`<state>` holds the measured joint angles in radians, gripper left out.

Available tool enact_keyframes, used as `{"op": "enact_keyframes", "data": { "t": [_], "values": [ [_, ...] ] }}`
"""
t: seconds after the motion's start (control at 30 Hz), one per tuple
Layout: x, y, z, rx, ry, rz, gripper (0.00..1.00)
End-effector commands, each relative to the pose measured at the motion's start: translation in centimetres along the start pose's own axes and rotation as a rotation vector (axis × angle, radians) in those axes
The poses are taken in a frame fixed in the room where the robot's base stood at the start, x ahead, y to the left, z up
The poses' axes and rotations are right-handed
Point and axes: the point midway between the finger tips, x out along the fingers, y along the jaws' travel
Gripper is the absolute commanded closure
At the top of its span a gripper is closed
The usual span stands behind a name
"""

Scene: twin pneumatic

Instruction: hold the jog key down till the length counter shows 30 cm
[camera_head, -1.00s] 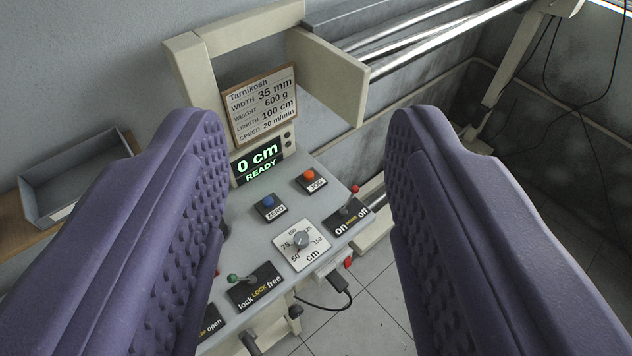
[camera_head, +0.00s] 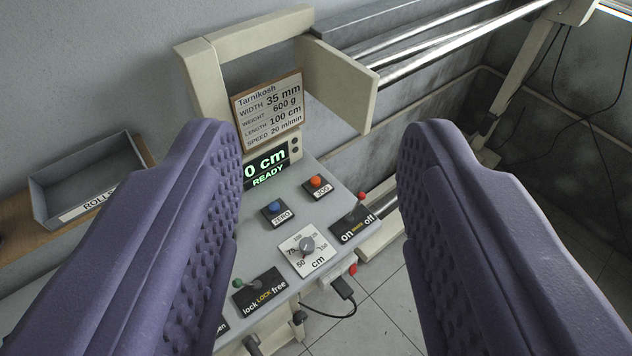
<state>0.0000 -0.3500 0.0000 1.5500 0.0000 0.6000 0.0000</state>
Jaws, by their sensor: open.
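The jog key is an orange-red button (camera_head: 316,181) on a dark base labelled JOG, on the grey control panel (camera_head: 262,243). The length counter (camera_head: 266,166) is a dark display with green text reading 0 cm and READY; its left edge is partly covered by a finger. My gripper (camera_head: 322,160) is open, with its two purple padded fingers wide apart and nothing between them. The jog key shows in the gap between the fingers, beyond them and apart from them.
A blue ZERO button (camera_head: 273,208), a dial (camera_head: 307,246) marked in cm, an on/off lever (camera_head: 360,198) and a lock/free lever (camera_head: 240,284) share the panel. A job card (camera_head: 270,108) stands above the counter. A grey tray (camera_head: 90,180) is at left.

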Motion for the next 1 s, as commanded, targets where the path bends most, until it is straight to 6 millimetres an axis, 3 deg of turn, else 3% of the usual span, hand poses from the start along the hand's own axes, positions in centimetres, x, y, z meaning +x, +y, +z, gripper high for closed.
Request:
{"op": "enact_keyframes", "data": {
  "t": [0.1,0.3,0.33,1.0],
  "values": [
    [0.00,0.00,0.00,0.000,0.000,0.000,0.52],
    [0.00,0.00,0.00,0.000,0.000,0.000,0.98],
    [0.00,0.00,0.00,0.000,0.000,0.000,1.00],
    [0.00,0.00,0.00,0.000,0.000,0.000,1.00]
  ]
}}
